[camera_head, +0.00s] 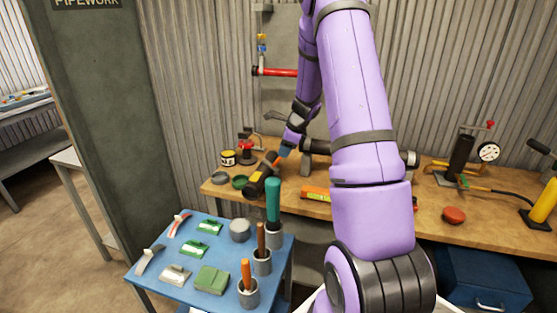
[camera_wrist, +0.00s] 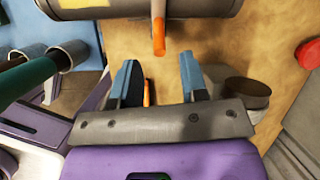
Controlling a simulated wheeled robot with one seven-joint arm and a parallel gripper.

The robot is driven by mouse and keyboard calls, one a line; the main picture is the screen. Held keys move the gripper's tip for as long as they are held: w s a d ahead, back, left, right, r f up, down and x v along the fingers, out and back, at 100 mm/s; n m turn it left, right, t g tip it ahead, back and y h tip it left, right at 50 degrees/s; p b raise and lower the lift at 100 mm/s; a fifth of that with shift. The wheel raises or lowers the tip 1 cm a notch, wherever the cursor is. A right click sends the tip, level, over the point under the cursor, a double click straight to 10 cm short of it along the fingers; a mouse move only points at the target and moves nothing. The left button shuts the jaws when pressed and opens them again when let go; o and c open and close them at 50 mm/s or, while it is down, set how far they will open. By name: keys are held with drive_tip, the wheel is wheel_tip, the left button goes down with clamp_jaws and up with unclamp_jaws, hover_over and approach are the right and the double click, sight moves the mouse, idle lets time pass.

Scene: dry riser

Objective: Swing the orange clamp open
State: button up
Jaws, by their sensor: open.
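A short orange bar (camera_wrist: 158,36), which looks like part of the orange clamp, sticks out from a dark grey cylinder (camera_wrist: 200,8) at the top of the wrist view. In the head view, a small orange part (camera_head: 271,157) shows beside the dark cylinder with a yellow band (camera_head: 256,182) on the bench. My gripper (camera_wrist: 158,75) is open, its two blue fingertips apart, with the bar's end just beyond the gap between them. My gripper (camera_head: 284,151) is close to the orange part in the head view. The clamp's full shape is hidden.
The wooden bench (camera_head: 390,190) carries an orange tool (camera_head: 316,193), a red disc (camera_head: 454,215) and a gauge (camera_head: 488,152). A blue table (camera_head: 190,278) in front holds several tools and cups, one with a tall green handle (camera_head: 273,200). My arm hides part of the bench.

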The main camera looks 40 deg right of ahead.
sight(279, 159)
drive_tip(key=shift+x, duration=2.8)
clamp_jaws()
